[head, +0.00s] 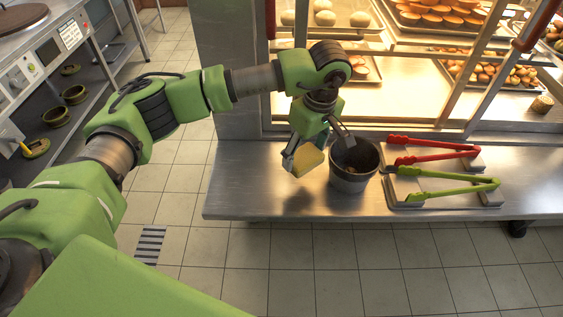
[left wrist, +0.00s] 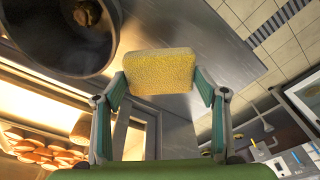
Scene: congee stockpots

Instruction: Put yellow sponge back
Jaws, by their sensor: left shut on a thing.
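A yellow sponge (head: 308,160) is held by my left gripper (head: 309,150) above the steel counter, just left of a dark metal pot (head: 352,178). In the left wrist view the sponge (left wrist: 160,72) sits between the two fingertips of my left gripper (left wrist: 160,82), which is shut on it. The pot (left wrist: 62,40) also shows in the left wrist view at the upper left, with something brown inside. The sponge appears apart from the pot. My right gripper is not in view.
Red tongs (head: 435,149) and green tongs (head: 440,190) lie on holders right of the pot. A lit glass display case with trays of food (head: 440,12) stands behind the counter (head: 245,190). The counter's left end is bare. A shelf unit (head: 85,85) stands far left.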

